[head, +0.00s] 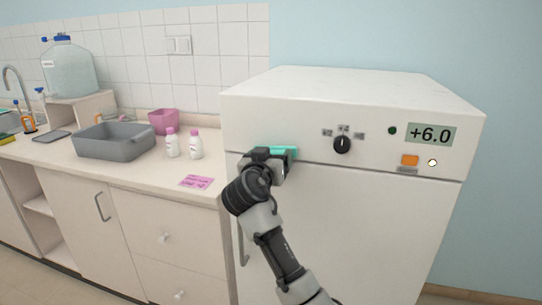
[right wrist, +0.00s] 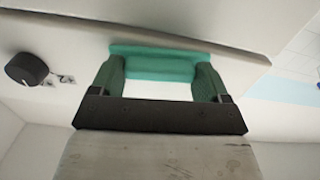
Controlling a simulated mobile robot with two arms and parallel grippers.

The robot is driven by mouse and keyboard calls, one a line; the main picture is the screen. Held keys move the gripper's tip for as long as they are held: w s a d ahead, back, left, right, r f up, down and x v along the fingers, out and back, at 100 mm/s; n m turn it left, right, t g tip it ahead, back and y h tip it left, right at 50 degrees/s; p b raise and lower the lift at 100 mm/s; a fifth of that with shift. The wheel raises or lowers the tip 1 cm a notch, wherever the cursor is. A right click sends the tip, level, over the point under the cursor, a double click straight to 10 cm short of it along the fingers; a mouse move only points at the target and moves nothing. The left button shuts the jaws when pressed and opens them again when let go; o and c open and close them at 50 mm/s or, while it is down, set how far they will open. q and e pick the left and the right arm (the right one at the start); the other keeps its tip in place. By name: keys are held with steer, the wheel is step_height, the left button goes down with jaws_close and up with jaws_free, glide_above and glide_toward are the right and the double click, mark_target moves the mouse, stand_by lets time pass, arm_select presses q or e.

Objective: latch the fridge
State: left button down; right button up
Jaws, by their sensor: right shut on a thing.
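The white fridge (head: 380,225) stands at the right in the head view, its door looking closed below the control panel. A teal latch (head: 284,151) sits near the upper left of its front, at the seam under the panel. My right gripper (head: 272,156) is at this latch and covers part of it. In the right wrist view the two green fingers of my right gripper (right wrist: 157,82) are shut on the teal latch (right wrist: 155,64), one at each end. Whether the latch is engaged I cannot tell. My left gripper is not in view.
The panel has a black knob (head: 342,145), an orange button (head: 410,160) and a display (head: 430,134) reading +6.0. Left of the fridge, a counter holds a grey basin (head: 113,142), two pink-capped bottles and a pink card (head: 197,181). A vertical door handle (head: 242,245) is below my gripper.

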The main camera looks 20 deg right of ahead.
steer(key=shift+n+p, duration=6.05)
steer(key=shift+n, duration=2.35)
steer(key=shift+f, duration=0.1)
steer(key=o, duration=0.9)
steer(key=shift+b+v, duration=1.15)
steer(key=shift+v, duration=4.3)
